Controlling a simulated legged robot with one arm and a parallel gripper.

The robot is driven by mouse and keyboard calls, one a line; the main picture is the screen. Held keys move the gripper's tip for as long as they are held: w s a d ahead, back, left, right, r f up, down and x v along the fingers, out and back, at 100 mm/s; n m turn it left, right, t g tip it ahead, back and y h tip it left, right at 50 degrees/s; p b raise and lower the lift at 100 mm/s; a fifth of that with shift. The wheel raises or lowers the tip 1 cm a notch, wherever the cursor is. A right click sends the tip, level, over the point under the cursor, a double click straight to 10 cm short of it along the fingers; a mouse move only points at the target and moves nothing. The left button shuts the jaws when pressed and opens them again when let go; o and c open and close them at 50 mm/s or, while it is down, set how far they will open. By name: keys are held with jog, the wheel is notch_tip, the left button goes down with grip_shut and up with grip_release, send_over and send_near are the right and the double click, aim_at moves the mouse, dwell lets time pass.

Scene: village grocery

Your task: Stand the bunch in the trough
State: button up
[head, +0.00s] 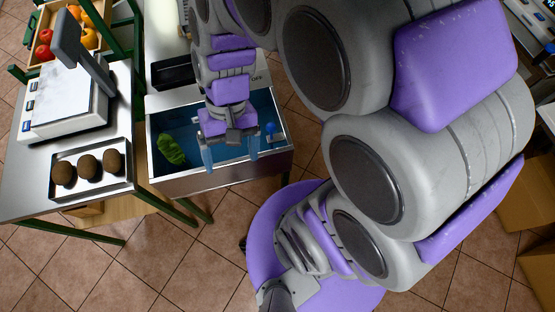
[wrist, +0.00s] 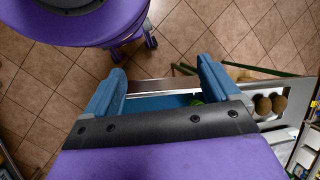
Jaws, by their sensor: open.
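The trough (head: 225,180) is a steel basin with a blue inside, in the middle of the head view. Its steel edge also shows between my fingers in the wrist view (wrist: 150,86). The green leafy bunch (head: 170,150) is inside the trough near its left end; I cannot tell whether it is upright or lying. Only a small green bit of the bunch shows in the wrist view (wrist: 196,102). My gripper (head: 231,158) is open and empty over the trough, to the right of the bunch. Both blue fingertips (wrist: 160,75) point toward the trough's front edge.
Left of the trough, a counter holds a scale (head: 65,105) and a tray (head: 92,194) with several brown round items. A black tray (head: 172,73) lies behind the trough. A small blue item (head: 270,129) is at the trough's right end. Cardboard boxes (head: 505,190) stand at far right.

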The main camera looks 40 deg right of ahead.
jog(key=s+d+r+n+t+h, duration=0.1)
jog(key=s+d+r+n+h, duration=0.1)
jog(key=s+d, duration=0.3)
jog(key=s+h, duration=0.1)
jog(key=s, duration=0.2)
jog(key=shift+d+t, duration=0.3)
jog(key=shift+d, duration=0.1)
dwell(0.8)
